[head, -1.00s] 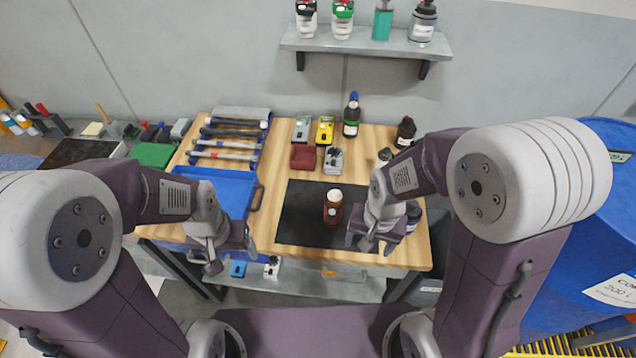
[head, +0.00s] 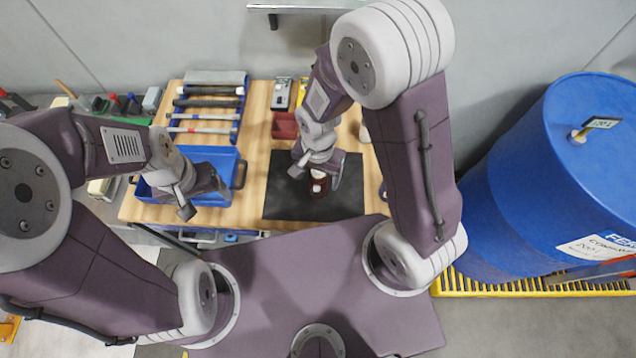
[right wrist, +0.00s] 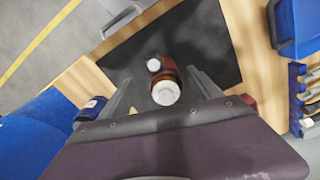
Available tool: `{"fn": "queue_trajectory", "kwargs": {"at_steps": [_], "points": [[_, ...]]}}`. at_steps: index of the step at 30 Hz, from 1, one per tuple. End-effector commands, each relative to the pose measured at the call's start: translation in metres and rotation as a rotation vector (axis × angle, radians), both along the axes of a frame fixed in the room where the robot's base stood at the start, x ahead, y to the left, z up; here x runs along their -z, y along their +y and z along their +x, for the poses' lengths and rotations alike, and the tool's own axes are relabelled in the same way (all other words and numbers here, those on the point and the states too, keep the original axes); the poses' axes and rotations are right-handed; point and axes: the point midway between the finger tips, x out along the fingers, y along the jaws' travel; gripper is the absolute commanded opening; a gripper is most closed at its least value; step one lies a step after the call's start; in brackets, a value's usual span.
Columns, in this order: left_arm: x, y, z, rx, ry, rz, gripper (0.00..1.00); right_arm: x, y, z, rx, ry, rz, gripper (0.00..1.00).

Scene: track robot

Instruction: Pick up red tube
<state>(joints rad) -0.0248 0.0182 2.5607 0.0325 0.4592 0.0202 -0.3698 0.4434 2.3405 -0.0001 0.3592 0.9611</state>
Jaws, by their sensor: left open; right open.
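The red tube, a dark red-brown bottle-like piece with a white cap (head: 320,187), stands on the black mat (head: 283,206). Part of it is hidden by my right gripper (head: 317,174) in the head view. In the right wrist view the tube (right wrist: 170,70) lies between the two open fingers of my right gripper (right wrist: 163,88), with its white cap facing the camera. I cannot tell if a finger touches it. My left gripper (head: 204,197) is open and empty, over the front of the blue tray.
The blue tray (head: 228,165) stands left of the mat on the wooden table. Several hammers (head: 207,102) lie behind it, and a dark red bin (head: 285,125) stands behind the mat. A large blue barrel (head: 530,170) stands at the right. A shelf (head: 290,8) hangs above.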

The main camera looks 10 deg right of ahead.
Motion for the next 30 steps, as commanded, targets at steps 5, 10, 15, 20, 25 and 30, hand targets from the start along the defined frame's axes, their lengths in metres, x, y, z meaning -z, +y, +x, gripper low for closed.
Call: {"fn": "queue_trajectory", "kwargs": {"at_steps": [5,10,15,20,25,30], "points": [[0.0,0.0,0.0,0.0,0.0,0.0,0.73,0.01,0.0,0.0,0.0,0.0,0.0,0.73],[-0.003,0.0,0.0,0.0,0.0,0.0,0.73,0.032,-0.001,0.004,0.001,0.005,-0.002,0.73],[-0.003,0.0,0.0,0.0,0.0,0.0,0.73,0.058,-0.001,0.006,0.0,0.002,0.0,0.73],[-0.003,0.0,0.0,0.0,0.0,0.0,0.73,0.061,-0.001,0.007,0.0,-0.001,0.002,0.73],[-0.003,0.0,0.0,0.0,0.0,0.0,0.73,0.061,-0.001,0.007,0.0,-0.001,0.002,0.53],[-0.003,0.0,0.0,0.0,0.0,0.0,0.73,0.061,-0.001,0.007,0.0,-0.001,0.002,0.06]]}}
